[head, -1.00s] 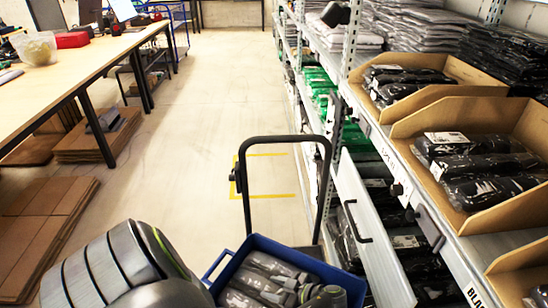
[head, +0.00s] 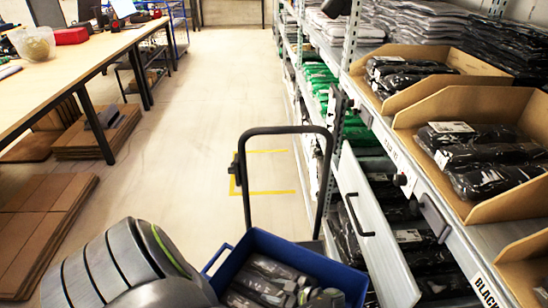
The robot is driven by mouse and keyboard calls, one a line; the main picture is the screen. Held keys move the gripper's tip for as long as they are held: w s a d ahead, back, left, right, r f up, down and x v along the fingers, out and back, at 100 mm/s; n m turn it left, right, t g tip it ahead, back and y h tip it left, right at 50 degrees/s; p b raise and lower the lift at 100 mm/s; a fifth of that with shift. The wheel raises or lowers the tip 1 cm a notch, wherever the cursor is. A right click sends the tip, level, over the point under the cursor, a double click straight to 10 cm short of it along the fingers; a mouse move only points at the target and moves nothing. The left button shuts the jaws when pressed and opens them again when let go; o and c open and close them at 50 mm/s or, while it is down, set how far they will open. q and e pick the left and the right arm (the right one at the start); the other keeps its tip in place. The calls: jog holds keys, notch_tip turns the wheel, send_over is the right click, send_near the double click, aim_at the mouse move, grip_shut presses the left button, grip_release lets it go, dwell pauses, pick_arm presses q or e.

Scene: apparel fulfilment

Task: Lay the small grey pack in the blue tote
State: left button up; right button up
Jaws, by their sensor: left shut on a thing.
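The blue tote (head: 343,275) stands low at the bottom centre on a cart with a dark handle. Several grey packs in clear wrap (head: 262,280) lie inside it. My left arm comes in from the bottom left, in front of the tote's left side. My left gripper (head: 318,298) shows only in part at the bottom edge, over the tote's near right part. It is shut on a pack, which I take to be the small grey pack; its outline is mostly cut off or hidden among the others. My right gripper is not in view.
The cart's handle (head: 288,130) rises behind the tote. An open drawer front (head: 375,225) stands close on the right, below shelves with cardboard bins (head: 500,210) of black packs. A long table (head: 85,60) and flat cardboard (head: 45,225) are on the left. The aisle between is clear.

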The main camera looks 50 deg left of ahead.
pick_arm(q)
jog(key=shift+f, duration=0.2)
jog(key=o, duration=1)
jog(key=shift+o, duration=0.3)
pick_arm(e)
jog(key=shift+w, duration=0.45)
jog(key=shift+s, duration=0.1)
pick_arm(q)
jog(key=shift+r, duration=0.15)
jog(key=shift+r+p, duration=0.6)
jog(key=shift+p, duration=0.1)
jog(key=v, duration=0.6)
jog(key=shift+w+d+b, duration=0.1)
jog(key=shift+d+b, duration=0.25)
jog(key=shift+w+d+r, duration=0.1)
jog(key=shift+d+r, duration=0.15)
jog(key=shift+d, duration=0.05)
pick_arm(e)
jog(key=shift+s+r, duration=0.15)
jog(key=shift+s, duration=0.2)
